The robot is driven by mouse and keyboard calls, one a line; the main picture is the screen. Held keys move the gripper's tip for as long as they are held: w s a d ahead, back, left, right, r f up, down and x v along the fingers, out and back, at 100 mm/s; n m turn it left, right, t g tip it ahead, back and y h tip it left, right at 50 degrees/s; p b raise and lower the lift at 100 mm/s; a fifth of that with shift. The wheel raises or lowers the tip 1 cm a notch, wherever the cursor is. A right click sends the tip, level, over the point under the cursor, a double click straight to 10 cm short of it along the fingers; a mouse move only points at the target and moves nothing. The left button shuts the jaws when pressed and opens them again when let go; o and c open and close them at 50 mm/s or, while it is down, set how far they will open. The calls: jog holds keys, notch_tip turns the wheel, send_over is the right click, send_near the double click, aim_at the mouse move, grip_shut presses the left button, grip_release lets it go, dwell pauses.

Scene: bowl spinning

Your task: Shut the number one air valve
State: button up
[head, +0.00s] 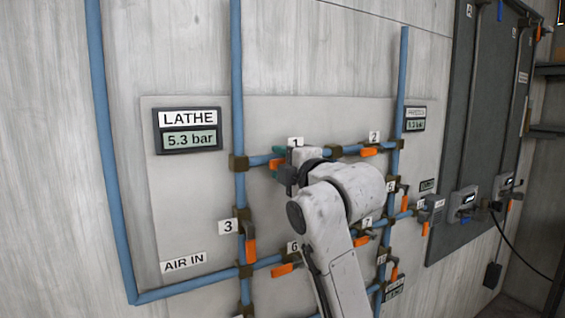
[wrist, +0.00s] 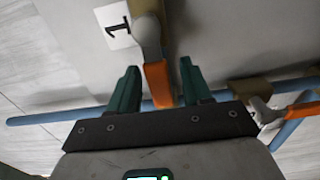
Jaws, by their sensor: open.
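The number one valve has a grey lever with an orange handle (wrist: 158,84), beside the white label "1" (wrist: 117,28) in the wrist view. My gripper (wrist: 158,66) is open, with one green finger on each side of the orange handle. I cannot tell whether either finger touches it. In the head view, my gripper (head: 284,170) is at valve one, just below its label (head: 295,142). A bit of orange handle (head: 274,164) shows there beside the upper blue pipe. The valve body is mostly hidden by my gripper and wrist.
The gauge marked LATHE (head: 188,130) reads 5.3 bar. Valve 2 (head: 369,152) is to the right, valve 3 (head: 250,250) lower left and valve 6 (head: 283,269) below. Blue pipes surround my gripper. A dark panel (head: 470,130) stands at the right.

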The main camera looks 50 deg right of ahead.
grip_shut()
dwell(0.4)
